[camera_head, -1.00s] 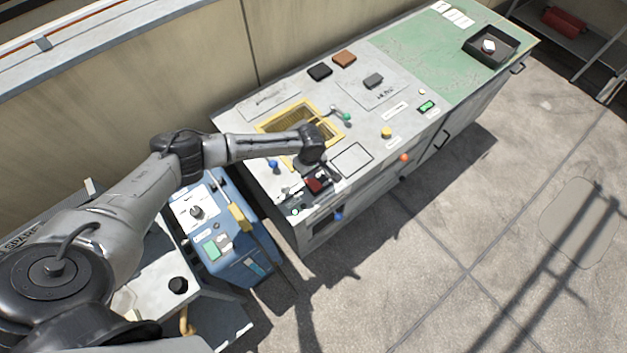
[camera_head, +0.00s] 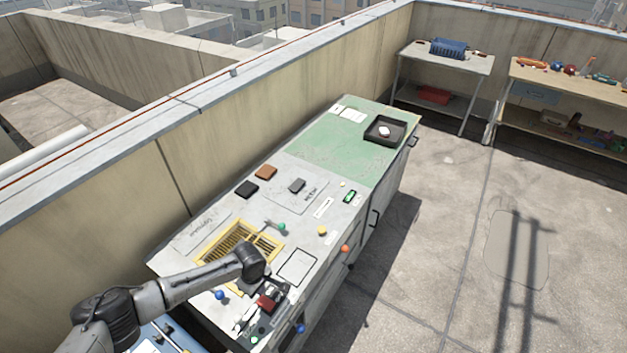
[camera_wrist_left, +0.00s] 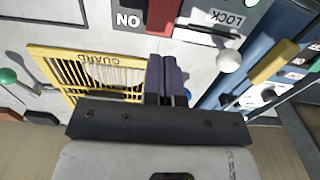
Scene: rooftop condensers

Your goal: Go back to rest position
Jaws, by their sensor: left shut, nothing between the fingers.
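My left arm reaches in from the lower left over the near end of the long workbench (camera_head: 310,210). Its dark wrist stands above the front of the yellow grille (camera_head: 236,246), and the fingers are mostly hidden beneath the wrist in the head view. In the left wrist view my left gripper (camera_wrist_left: 165,68) shows its two fingers together, with nothing between them. The yellow guard (camera_wrist_left: 88,72) lies left of the fingers in that view. A red part (camera_wrist_left: 163,16) lies beyond them. My right gripper is in neither view.
A green-knobbed lever (camera_head: 282,228), a blue knob (camera_head: 219,295) and an orange knob (camera_head: 345,249) stick out around the arm. A black tray (camera_head: 385,130) sits on the bench's far green end. A parapet wall runs behind. Open concrete floor lies right.

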